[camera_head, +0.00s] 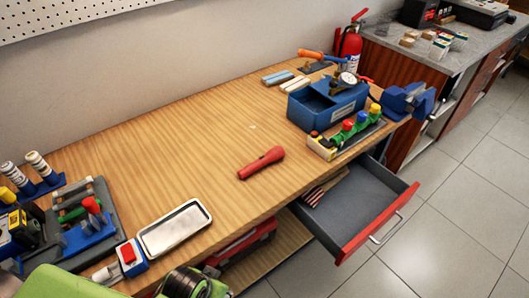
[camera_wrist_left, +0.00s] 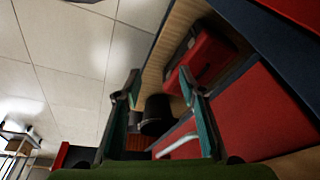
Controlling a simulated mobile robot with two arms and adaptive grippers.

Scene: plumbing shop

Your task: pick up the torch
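The torch (camera_head: 261,163) is red and lies on its side near the middle of the wooden workbench (camera_head: 200,135), its wider head pointing to the upper right. Nothing touches it. My left gripper (camera_wrist_left: 160,73) shows in the left wrist view with its two fingers spread apart and nothing held between them. That view looks at red cabinet fronts and the floor, and the torch is not seen in it. In the head view, green and black parts of my arm show at the bottom edge, below the bench front. My right gripper is not in view.
A red-fronted drawer (camera_head: 372,228) stands open at the bench's front right. A metal tray (camera_head: 174,228) lies left of the torch, and a blue bin (camera_head: 311,111) and coloured-knob block (camera_head: 323,148) stand right. A red toolbox (camera_wrist_left: 207,54) sits on the lower shelf. Bench around the torch is clear.

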